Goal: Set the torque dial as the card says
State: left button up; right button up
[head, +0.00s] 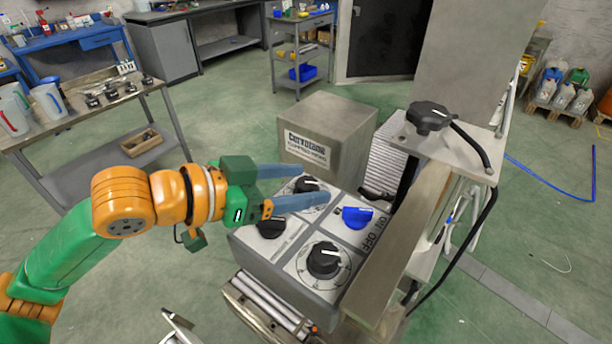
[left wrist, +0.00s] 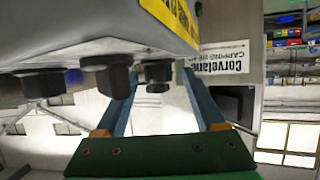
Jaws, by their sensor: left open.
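A grey control box (head: 262,263) carries several knobs on white plates. A black dial (head: 308,184) is at its back left, a second black dial (head: 270,228) at its left, and a large black dial (head: 324,258) at the front. Their labels are too small to read. A blue ON/OFF knob (head: 357,216) is at the right. My left gripper (head: 328,183) is open, its blue fingers on either side of the back-left dial. In the left wrist view that dial (left wrist: 158,76) appears between the fingers; contact is unclear. A small card (head: 126,68) stands on the side table, unreadable.
A box labelled Corvelane (head: 337,120) stands just behind the control box. A machine frame with a black star knob (head: 430,116) rises close on the right. The side table (head: 65,120) at left holds jugs and small black parts. Green floor lies open between.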

pick_arm(q)
jog(key=shift+w+d+f, duration=0.25)
jog(key=shift+w+d, duration=0.05)
jog(key=shift+d, duration=0.3)
jog(key=shift+s, duration=0.1)
jog(key=shift+a, duration=0.1)
grip_shut()
jog(key=shift+r+m+g+h+p, duration=0.2)
jog(key=shift+m+g+h+p, duration=0.3)
jog(key=shift+p, duration=0.4)
jog(key=shift+m+g+h+p, duration=0.3)
jog(key=shift+m+g+p, duration=0.2)
jog(key=shift+m+g, duration=0.45)
jog(key=m+g, duration=0.4)
jog(key=g, duration=0.1)
jog(key=shift+f+h, duration=0.2)
jog(key=shift+h, duration=0.2)
jog(key=shift+m+g+b, duration=0.3)
jog(key=shift+m+g, duration=1.15)
jog(key=shift+g, duration=0.2)
jog(key=shift+f+y, duration=0.1)
jog(key=shift+y, duration=0.3)
